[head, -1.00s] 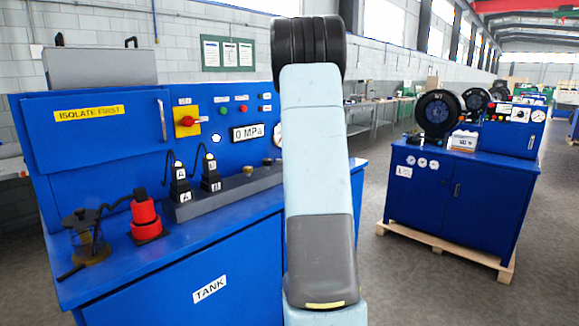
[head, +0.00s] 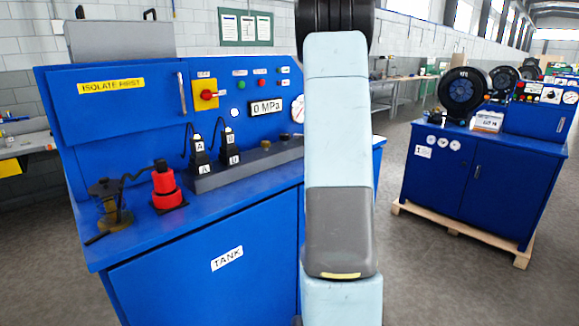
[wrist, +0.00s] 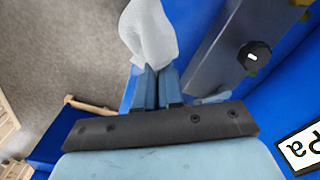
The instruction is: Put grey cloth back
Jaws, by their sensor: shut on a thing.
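The grey cloth (wrist: 148,36) shows at the top of the wrist view as a pale, bunched piece. My gripper (wrist: 156,72) is shut on it, with the cloth hanging out past the two blue fingertips. Behind the cloth are the grey floor on one side and a blue machine on the other. In the head view my arm fills the middle of the picture, and the gripper and cloth are hidden there.
A second blue cabinet (head: 470,185) stands on a pallet at right. Bare floor lies between them.

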